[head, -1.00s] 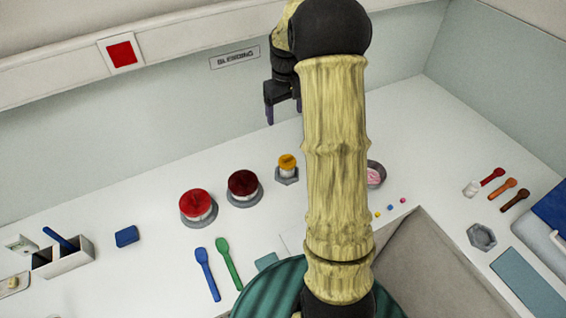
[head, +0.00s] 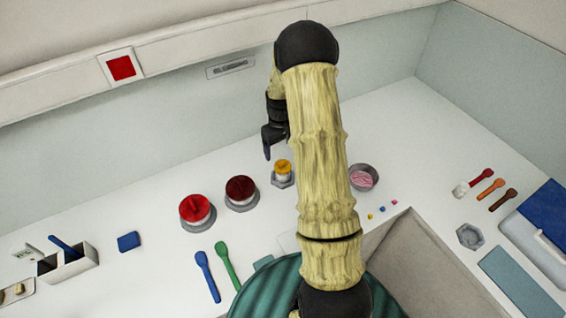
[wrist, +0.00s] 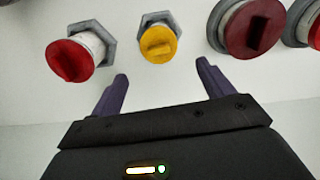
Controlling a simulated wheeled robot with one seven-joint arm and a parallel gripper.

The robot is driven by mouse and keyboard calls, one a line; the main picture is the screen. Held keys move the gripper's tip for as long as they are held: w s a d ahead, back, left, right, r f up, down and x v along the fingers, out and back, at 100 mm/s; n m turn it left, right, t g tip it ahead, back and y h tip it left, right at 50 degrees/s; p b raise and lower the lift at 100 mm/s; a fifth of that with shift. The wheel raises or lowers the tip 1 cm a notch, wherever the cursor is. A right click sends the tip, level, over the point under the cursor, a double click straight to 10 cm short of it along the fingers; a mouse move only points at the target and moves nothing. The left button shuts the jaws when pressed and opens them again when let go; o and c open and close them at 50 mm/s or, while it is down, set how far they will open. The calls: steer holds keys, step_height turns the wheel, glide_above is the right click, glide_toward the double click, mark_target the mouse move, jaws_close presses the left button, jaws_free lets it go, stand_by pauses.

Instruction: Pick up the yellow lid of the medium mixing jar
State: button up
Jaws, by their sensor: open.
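The yellow lid (head: 283,166) sits on a small white jar in a grey hexagonal base (head: 283,181) on the white counter. In the wrist view the yellow lid (wrist: 158,42) shows its raised grip bar and lies just beyond the fingertips, roughly centred between them. My gripper (head: 268,154) is open and empty, above and just behind the jar in the head view. In the wrist view both dark fingers of my gripper (wrist: 161,72) are spread wide, apart from the lid.
A dark red-lidded jar (head: 241,188) and a red-lidded jar (head: 195,209) stand left of the yellow one. In the wrist view another red-lidded jar (wrist: 70,60) stands close on the left.

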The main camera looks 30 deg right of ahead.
mark_target(283, 162)
steer(key=shift+f, duration=0.15)
steer(key=shift+s+f+p, duration=0.15)
steer(key=shift+f+p, duration=0.3)
steer(key=shift+p, duration=0.1)
steer(key=f+p, duration=0.1)
steer(key=s+f+p, duration=0.1)
steer(key=f, duration=0.1)
steer(key=shift+d+f, duration=0.1)
steer(key=shift+d, duration=0.1)
steer(key=shift+f, duration=0.3)
steer(key=shift+w+a+f, duration=0.15)
steer(key=shift+a+f, duration=0.1)
steer(key=shift+a, duration=0.05)
steer(key=shift+d, duration=0.15)
steer(key=c, duration=1.1)
